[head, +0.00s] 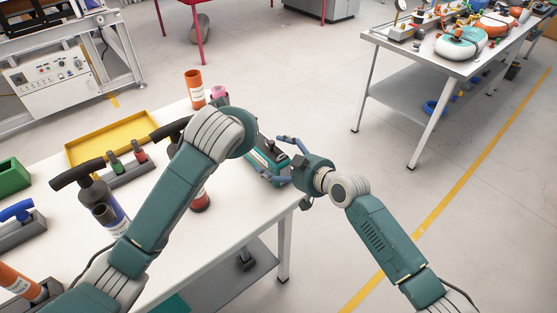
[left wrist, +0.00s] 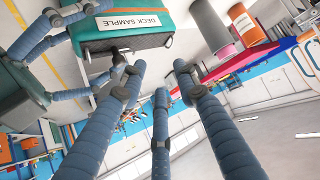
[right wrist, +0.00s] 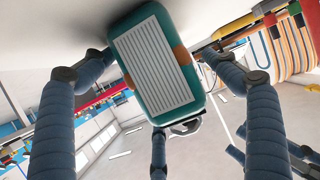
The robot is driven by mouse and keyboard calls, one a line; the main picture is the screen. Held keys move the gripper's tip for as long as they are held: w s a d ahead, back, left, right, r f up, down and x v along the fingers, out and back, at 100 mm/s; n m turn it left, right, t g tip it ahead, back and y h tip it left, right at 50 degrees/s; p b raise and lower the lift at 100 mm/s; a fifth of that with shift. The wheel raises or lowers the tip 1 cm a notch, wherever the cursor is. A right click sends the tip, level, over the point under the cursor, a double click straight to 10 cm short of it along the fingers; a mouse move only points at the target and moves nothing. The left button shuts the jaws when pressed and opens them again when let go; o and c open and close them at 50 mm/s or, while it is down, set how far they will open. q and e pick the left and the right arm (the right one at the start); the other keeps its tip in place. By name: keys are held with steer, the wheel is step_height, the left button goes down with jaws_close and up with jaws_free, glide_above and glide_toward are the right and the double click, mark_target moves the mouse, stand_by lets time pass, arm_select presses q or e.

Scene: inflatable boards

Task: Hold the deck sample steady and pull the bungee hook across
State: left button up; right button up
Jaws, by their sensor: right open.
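The teal deck sample (head: 266,165) lies near the table's far right corner, partly behind my left wrist in the head view. Its label shows in the left wrist view (left wrist: 120,25), and its pale ribbed face shows in the right wrist view (right wrist: 150,65). My right gripper (head: 284,158) is open, with its fingers spread around the sample's right end; I cannot tell whether they touch. My left gripper (left wrist: 159,75) is open and empty beside the sample, its fingers hidden in the head view. A dark part, possibly the bungee hook (left wrist: 117,57), shows at the sample's edge.
An orange cylinder (head: 194,88) and a pink roll (head: 219,92) stand behind the sample. A second table (head: 440,64) stands across open floor.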

steer(key=c, duration=1.4)
arm_select(q)
steer(key=shift+o, duration=0.5)
arm_select(e)
steer(key=shift+o, duration=0.2)
arm_select(q)
steer(key=m+g+y, duration=0.1)
steer(key=m+g, duration=0.3)
steer(key=m, duration=1.6)
glide_toward(272, 142)
steer(key=w+d, duration=0.2)
step_height(272, 142, up, 4)
steer(key=s+m+g+y, duration=0.2)
steer(key=m, duration=0.8)
steer(key=x, duration=1.1)
steer(key=shift+w+f, duration=0.25)
steer(key=shift+f, duration=0.1)
jaws_close()
